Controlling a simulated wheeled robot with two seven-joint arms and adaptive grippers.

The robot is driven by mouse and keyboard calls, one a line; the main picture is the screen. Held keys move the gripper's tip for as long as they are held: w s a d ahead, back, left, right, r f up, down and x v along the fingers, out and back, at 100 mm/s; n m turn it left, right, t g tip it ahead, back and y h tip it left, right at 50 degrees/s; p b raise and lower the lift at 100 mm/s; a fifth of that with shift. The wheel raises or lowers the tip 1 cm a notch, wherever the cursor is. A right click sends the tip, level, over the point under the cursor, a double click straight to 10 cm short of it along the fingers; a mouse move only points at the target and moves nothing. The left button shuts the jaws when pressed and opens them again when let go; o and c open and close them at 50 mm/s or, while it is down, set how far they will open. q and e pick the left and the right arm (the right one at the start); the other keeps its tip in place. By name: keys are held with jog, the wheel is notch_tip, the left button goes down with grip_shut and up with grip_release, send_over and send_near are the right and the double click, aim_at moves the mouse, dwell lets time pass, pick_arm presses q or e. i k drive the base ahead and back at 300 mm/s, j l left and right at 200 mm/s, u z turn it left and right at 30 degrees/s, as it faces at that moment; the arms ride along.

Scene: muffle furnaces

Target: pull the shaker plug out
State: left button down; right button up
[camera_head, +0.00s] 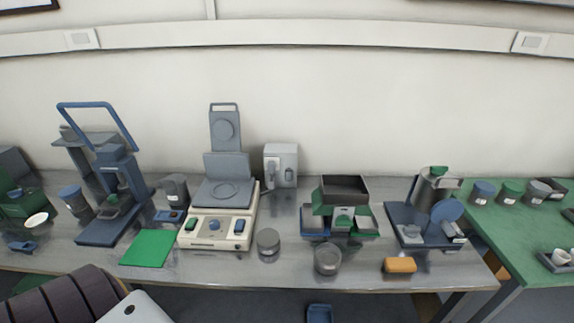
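A grey-white power box (288,152) stands at the back of the metal bench against the wall. A small dark grey plug-like piece (271,170) sits on the left of its front face, and a second dark fitting (289,173) is on the right. Neither of my grippers is in view.
A blue-framed press (118,180) stands at the left and a green mat (148,248) lies before it. Grey jars (268,243) and (327,260) stand near the front edge. A sieve-like stack (343,190) and an orange block (399,265) are to the right.

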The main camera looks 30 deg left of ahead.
aim_at(271, 164)
jog(key=i+u, duration=0.1)
jog(key=u, duration=0.25)
jog(key=i+l+u, duration=0.1)
jog(key=u, duration=0.55)
jog(key=i+l, duration=0.05)
